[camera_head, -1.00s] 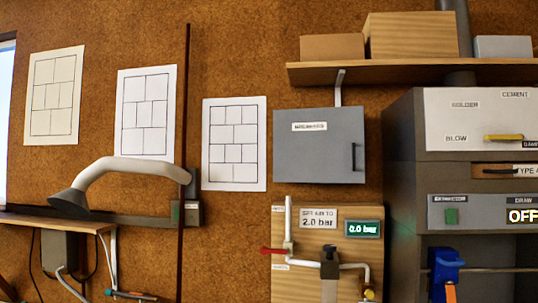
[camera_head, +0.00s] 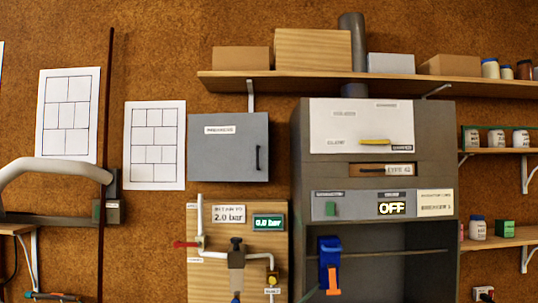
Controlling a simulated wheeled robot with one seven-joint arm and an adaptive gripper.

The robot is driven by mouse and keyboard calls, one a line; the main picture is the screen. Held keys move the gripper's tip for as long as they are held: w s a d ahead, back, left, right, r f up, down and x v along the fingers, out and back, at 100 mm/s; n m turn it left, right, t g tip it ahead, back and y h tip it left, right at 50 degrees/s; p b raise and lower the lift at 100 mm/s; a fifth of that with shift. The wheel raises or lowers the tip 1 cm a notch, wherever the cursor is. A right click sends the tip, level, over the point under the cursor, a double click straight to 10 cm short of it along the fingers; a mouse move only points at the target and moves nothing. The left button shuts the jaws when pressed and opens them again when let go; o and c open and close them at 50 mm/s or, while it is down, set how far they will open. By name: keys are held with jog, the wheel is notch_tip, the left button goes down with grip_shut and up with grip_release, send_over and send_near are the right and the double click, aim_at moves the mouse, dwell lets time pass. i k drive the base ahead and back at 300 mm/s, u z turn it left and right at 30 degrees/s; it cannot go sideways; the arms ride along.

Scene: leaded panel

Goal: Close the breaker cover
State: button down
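A grey wall box (camera_head: 228,155) hangs left of the large grey cabinet. Its flat front has a dark vertical handle on the right and a blurred white label I cannot read for certain. The front looks flush with the box, with no visible gap. It may be the breaker cover. A label mentioning a breaker (camera_head: 435,203) is on the cabinet's control strip, beside a lit OFF display (camera_head: 392,208). My gripper is not in view.
A wooden board (camera_head: 208,280) with pipes, a red-handled valve and a 0.0 bar display is below the grey box. A shelf (camera_head: 300,83) with boxes runs above. The large cabinet (camera_head: 300,170) stands close to its right. A white curved arm (camera_head: 50,170) is at left.

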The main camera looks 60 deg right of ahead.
aim_at(222, 147)
jog(key=z, duration=1.2)
